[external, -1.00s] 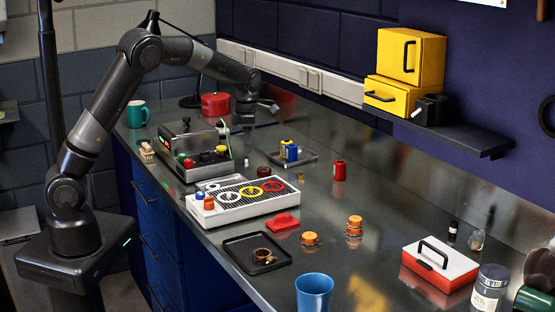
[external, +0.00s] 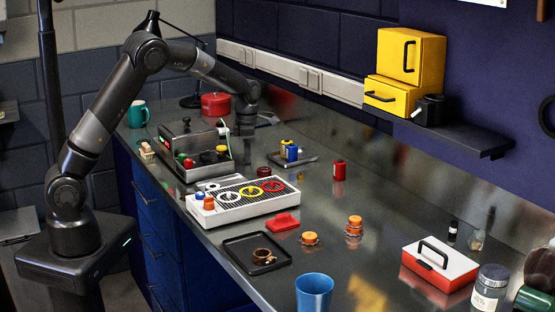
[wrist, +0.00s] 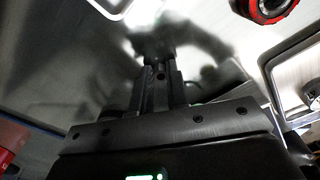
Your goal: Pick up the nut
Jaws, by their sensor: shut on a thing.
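My gripper (external: 247,158) is low over the bench in the external view, just right of the grey tool box. In the wrist view my gripper (wrist: 161,72) has its two fingers close together, shut on a small dark thing between the tips. I take this to be the nut (wrist: 160,76); its shape is mostly hidden by the fingers and shadow. The tips are close to the metal bench top, but I cannot tell whether the nut touches it. In the external view the nut is too small to make out.
The grey box (external: 195,168) of coloured knobs stands just left of my gripper. A small tray (external: 310,157) with blue and yellow items lies right. The white ring board (external: 245,210) is in front; a red pot (external: 215,104) is behind.

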